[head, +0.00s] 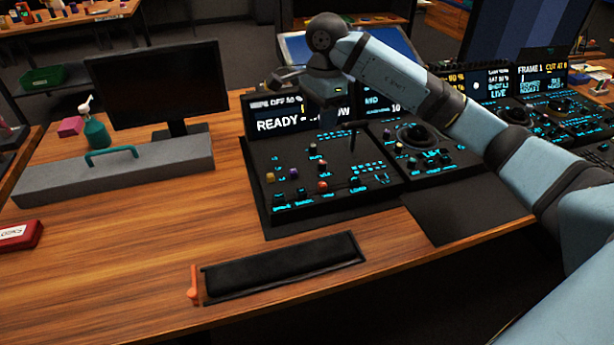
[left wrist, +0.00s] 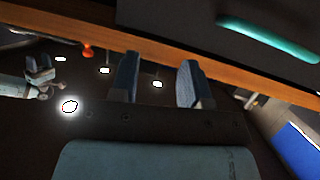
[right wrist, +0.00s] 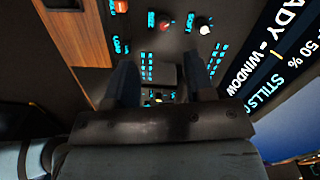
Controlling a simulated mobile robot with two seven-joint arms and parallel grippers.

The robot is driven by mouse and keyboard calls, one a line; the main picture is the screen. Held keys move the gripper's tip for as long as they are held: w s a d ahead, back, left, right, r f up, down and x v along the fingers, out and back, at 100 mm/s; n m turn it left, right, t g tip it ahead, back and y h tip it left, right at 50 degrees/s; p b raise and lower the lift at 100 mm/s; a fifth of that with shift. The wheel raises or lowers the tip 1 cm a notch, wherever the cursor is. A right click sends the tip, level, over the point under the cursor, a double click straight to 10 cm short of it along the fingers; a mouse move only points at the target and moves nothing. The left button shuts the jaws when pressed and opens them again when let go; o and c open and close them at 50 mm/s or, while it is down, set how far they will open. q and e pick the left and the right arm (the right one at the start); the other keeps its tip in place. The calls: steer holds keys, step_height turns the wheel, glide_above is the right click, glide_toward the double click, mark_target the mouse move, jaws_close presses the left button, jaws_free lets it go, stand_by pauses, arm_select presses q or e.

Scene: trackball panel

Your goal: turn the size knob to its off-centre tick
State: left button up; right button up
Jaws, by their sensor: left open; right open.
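The size knob is a red knob (right wrist: 165,22) beside its SIZE label in the right wrist view. My right gripper (right wrist: 160,78) is open and empty over the panel, apart from the knob. In the head view its arm comes in from the right, with the hand (head: 328,95) before the console screen. My left gripper (left wrist: 157,75) is open and empty in the left wrist view, away from the panel.
A white-topped SOFT knob (right wrist: 205,29) is close to the size knob. Other coloured knobs (head: 271,177) crowd the panel's left. A trackball section (head: 417,135) lies to the right. A black pad (head: 285,264) and an orange lever (head: 193,284) are in front on the wooden desk.

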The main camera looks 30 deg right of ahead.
mark_target(322, 162)
steer(key=shift+h, duration=0.3)
steer(key=f+b, duration=0.1)
steer(key=f, duration=0.3)
steer(key=d+f+b, duration=0.1)
steer(key=f, duration=0.3)
steer(key=f+b, duration=0.1)
steer(key=f, duration=0.3)
steer(key=shift+w+d, duration=0.1)
steer(key=shift+d, duration=0.1)
steer(key=shift+f, duration=0.5)
arm_select(q)
step_height(322, 162, up, 6)
steer(key=w+d+t+h, duration=0.2)
steer(key=t, duration=0.1)
steer(key=shift+d+f, duration=0.2)
steer(key=shift+d, duration=0.05)
steer(key=shift+s+f, duration=0.1)
arm_select(e)
jaws_close()
